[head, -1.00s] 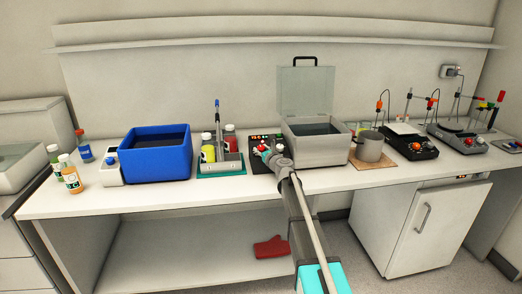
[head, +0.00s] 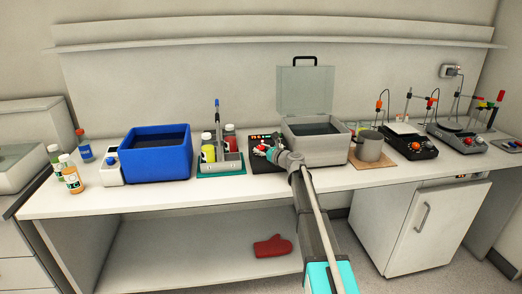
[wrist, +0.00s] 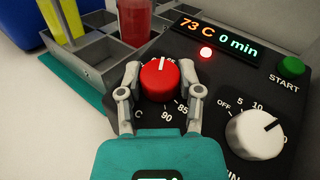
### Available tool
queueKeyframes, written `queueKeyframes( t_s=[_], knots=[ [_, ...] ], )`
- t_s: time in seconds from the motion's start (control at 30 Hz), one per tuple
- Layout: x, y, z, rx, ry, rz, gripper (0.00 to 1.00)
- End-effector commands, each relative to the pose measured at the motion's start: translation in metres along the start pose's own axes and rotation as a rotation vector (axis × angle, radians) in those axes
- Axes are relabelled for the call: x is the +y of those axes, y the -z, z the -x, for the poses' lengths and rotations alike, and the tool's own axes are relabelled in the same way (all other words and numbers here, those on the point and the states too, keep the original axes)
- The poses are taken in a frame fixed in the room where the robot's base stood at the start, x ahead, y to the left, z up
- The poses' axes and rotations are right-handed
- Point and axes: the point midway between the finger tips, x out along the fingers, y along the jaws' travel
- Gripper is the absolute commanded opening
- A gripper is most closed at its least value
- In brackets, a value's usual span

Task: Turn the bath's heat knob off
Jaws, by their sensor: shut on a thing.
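The heat knob (wrist: 160,80) is red with a white pointer line, on the bath's black control panel (wrist: 215,75). Its pointer is toward the top of the dial, near a partly hidden number; 85 and 90 show to its lower right. The panel display (wrist: 217,38) reads 73 C and 0 min, and a red light is lit. My gripper (wrist: 158,92) is shut on the knob, one finger on each side. In the head view my gripper (head: 273,152) is at the panel, left of the grey bath (head: 322,150) with its clear lid raised; the knob is too small there to make out.
A white timer knob (wrist: 255,133) and a green START button (wrist: 291,67) are right of the red knob. A grey rack (wrist: 100,48) with bottles stands close on the left. A blue tub (head: 155,165) is further left.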

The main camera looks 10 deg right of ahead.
Motion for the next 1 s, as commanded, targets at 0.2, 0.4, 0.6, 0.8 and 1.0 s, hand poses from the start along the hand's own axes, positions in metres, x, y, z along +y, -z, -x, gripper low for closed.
queueKeyframes(
  t_s=[0.2,0.4,0.6,0.8,1.0],
  knots=[
    [-0.0008,-0.0004,-0.0009,-0.001,0.001,-0.002,0.74],
    [-0.0005,-0.0002,-0.0004,-0.001,0.001,-0.001,0.82],
    [-0.0005,-0.0001,-0.0001,0.000,0.002,-0.001,0.82],
    [0.0001,0.0000,0.0003,0.000,0.014,-0.005,0.82],
    [0.0009,0.0002,0.0007,0.000,0.061,-0.018,0.82]
  ],
)
